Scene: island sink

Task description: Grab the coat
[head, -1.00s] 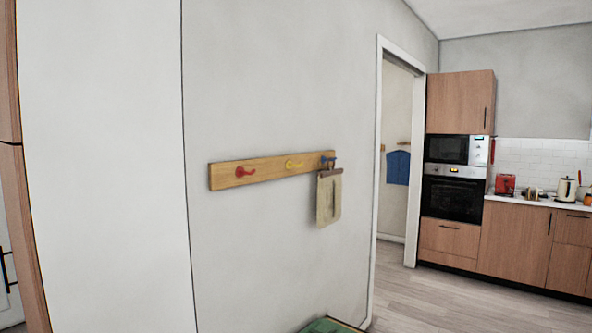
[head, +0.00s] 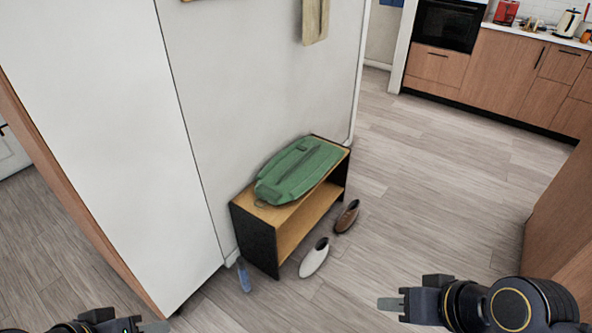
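A green, padded-looking item (head: 300,168) lies on top of a small wooden bench (head: 318,205); I cannot tell if it is a folded coat or a bag. A sliver of a blue hanging cloth (head: 391,3) shows at the top edge, beyond the doorway; it may be a coat. My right gripper (head: 391,303) is at the lower right, well apart from the bench. My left gripper (head: 152,327) is partly cut off at the bottom edge. Neither is near the green item, and whether their fingers are open is unclear.
A white shoe (head: 314,258) and a brown shoe (head: 347,216) stand on the floor before the bench. A blue object (head: 244,275) lies by its left end. A beige item (head: 315,20) hangs above. Kitchen cabinets (head: 490,75) stand behind. Floor at centre right is clear.

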